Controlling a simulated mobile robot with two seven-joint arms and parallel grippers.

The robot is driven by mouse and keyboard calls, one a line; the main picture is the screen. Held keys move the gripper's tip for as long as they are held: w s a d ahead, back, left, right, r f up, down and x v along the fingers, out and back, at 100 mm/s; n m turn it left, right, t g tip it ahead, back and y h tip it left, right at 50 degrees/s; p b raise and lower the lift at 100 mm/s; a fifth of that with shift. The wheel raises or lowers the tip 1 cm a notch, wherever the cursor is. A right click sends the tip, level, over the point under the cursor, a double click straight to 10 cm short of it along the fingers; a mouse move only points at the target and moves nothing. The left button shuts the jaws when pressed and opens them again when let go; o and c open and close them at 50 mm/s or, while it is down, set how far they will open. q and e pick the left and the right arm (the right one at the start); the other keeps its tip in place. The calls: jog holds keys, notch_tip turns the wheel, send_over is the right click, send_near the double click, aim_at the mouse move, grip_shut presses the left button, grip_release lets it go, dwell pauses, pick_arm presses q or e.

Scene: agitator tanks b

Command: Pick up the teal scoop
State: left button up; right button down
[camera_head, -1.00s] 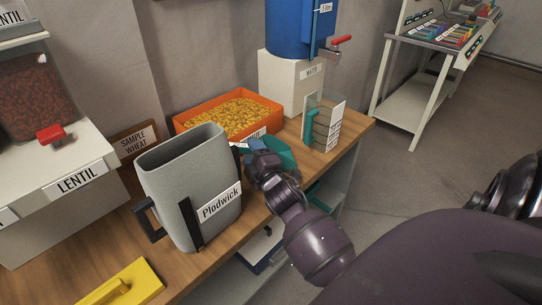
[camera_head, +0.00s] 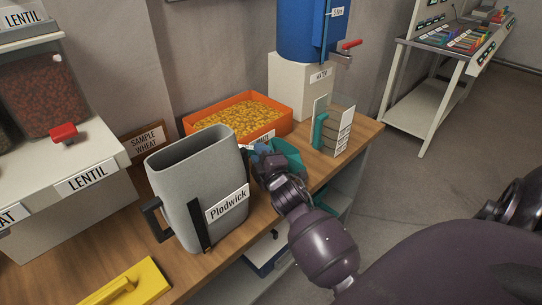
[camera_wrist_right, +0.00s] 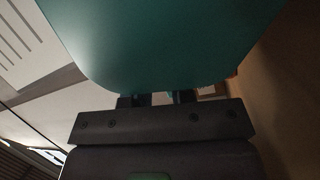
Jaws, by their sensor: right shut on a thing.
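The teal scoop (camera_head: 291,152) is at the wooden bench's front edge, in front of the orange tray. My right gripper (camera_head: 262,156) is at the scoop and shut on it; its arm hides part of the scoop in the head view. In the right wrist view the scoop's teal surface (camera_wrist_right: 160,45) fills the upper middle, close against the gripper (camera_wrist_right: 160,98). The fingertips are mostly hidden behind it. I cannot tell whether the scoop touches the bench. My left gripper is not in view.
A grey pitcher labelled Plodwick (camera_head: 195,190) stands just left of my right gripper. The orange tray of yellow grain (camera_head: 275,133) is behind. A clear-sided holder with a teal part (camera_head: 335,125) stands to the right. A yellow tool (camera_head: 125,285) lies at the front left.

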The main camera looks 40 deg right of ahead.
notch_tip(320, 180, up, 20)
jog(key=p, duration=0.5)
